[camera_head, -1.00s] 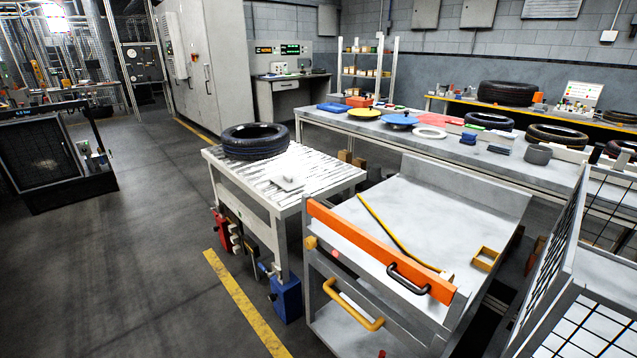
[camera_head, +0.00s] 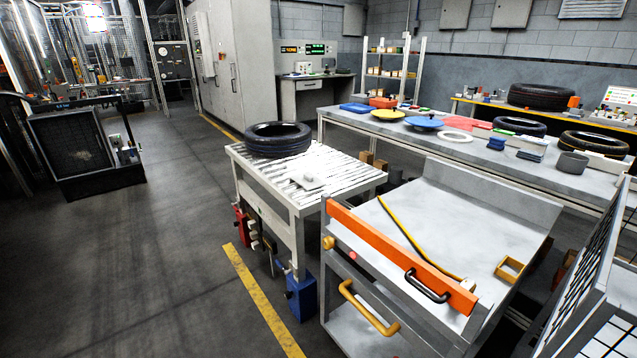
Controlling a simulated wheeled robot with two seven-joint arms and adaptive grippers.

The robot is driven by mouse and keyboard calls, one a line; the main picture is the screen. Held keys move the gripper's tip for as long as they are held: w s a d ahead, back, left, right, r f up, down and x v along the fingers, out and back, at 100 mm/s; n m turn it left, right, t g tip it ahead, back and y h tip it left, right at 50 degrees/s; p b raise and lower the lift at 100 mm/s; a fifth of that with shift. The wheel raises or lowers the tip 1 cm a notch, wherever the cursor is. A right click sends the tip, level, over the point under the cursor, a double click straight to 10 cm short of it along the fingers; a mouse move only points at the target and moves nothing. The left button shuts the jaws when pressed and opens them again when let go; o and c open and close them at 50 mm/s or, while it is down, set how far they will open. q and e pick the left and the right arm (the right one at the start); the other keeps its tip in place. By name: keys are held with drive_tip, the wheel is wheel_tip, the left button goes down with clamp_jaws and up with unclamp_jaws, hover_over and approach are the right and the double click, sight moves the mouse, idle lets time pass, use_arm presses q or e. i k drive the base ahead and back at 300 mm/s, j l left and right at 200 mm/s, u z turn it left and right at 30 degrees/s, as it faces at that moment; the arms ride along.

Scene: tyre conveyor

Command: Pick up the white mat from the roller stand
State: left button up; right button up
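The roller stand (camera_head: 262,187) is a white-framed table with a slatted roller top, standing left of the middle. A small, pale, flat piece (camera_head: 308,182) lies on the rollers near the stand's front; it looks like the white mat, but its outline blends with the white rollers. A black tyre (camera_head: 278,139) lies flat at the back left of the same top, apart from the pale piece. Neither of my grippers shows in the head view.
A grey cart (camera_head: 440,215) with an orange bar (camera_head: 395,252) stands close to the stand's right. A long grey table (camera_head: 345,120) runs behind. A wire cage (camera_head: 590,290) is at the lower right. Open floor (camera_head: 150,260) lies to the left, with a yellow line (camera_head: 262,300).

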sight(308, 180)
drive_tip(key=i+j+z, duration=0.45)
drive_tip(key=j+z, duration=0.2)
drive_tip(key=i+j+z, duration=0.15)
drive_tip(key=j+z, duration=0.15)
drive_tip(key=j, duration=0.2)
drive_tip(key=i+j+z, duration=0.15)
drive_tip(key=j+z, duration=0.5)
drive_tip(key=j, duration=0.3)
drive_tip(key=j+z, duration=0.3)
drive_tip(key=j, duration=0.2)
